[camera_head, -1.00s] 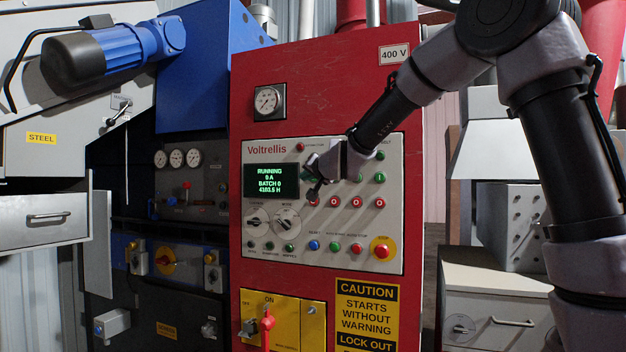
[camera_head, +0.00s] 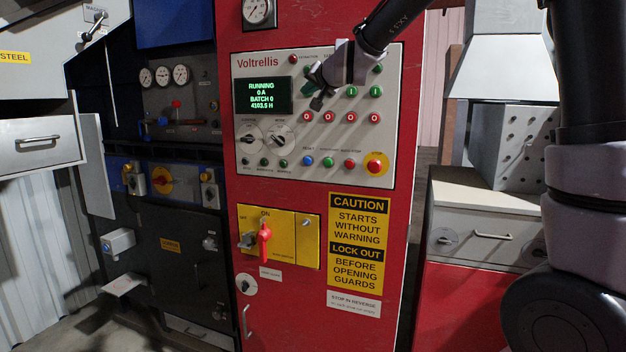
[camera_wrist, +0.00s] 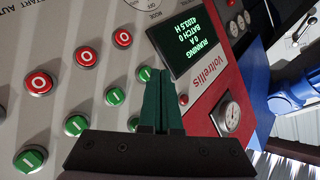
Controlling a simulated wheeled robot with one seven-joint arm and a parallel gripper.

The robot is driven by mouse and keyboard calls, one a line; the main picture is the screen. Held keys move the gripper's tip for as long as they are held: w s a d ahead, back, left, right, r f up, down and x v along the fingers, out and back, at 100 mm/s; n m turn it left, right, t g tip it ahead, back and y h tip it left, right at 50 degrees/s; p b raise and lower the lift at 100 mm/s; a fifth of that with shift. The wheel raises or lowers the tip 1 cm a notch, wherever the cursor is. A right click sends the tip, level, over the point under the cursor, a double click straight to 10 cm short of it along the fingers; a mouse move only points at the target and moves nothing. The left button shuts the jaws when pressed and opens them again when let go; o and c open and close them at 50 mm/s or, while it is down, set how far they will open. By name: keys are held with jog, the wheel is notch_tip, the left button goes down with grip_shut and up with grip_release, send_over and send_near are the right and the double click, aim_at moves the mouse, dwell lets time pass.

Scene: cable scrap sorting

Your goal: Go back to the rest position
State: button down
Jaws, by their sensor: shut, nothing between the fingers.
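My gripper (camera_head: 314,92) is in front of the upper part of the grey control panel (camera_head: 384,110) on the red Voltrellis cabinet (camera_head: 396,250), beside the right edge of the green-lettered display (camera_head: 264,96). In the wrist view its two dark green fingers (camera_wrist: 161,90) are together with nothing between them. The wrist view shows the panel rotated, with the display (camera_wrist: 182,45) near the fingertips and green and red buttons to the left. The display reads RUNNING, 0 A, BATCH 0. Whether the fingers touch the panel cannot be told.
A red-handled main switch (camera_head: 264,243) sits on a yellow plate below the panel. A yellow-ringed stop button (camera_head: 375,165) is at the panel's lower right. A dark machine front (camera_head: 165,215) stands left.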

jog(key=s+d+g+h, duration=0.15)
jog(key=s+d, duration=0.35)
jog(key=d, duration=0.5)
jog(key=s+d+f+g+h, duration=0.1)
jog(key=s+d+f+g, duration=0.1)
jog(key=s+d, duration=0.3)
jog(key=s+d+f+m+g+h, duration=0.1)
jog(key=s+d+f, duration=0.4)
jog(key=s, duration=0.9)
jog(key=s+d+f+g+h, duration=0.1)
jog(key=s+d+f+g, duration=0.1)
jog(key=s+d, duration=0.4)
jog(key=s+f, duration=0.1)
jog(key=s, duration=0.2)
jog(key=shift+s+d+f+m+g, duration=0.3)
jog(key=shift+d+g, duration=0.05)
jog(key=shift+d, duration=0.05)
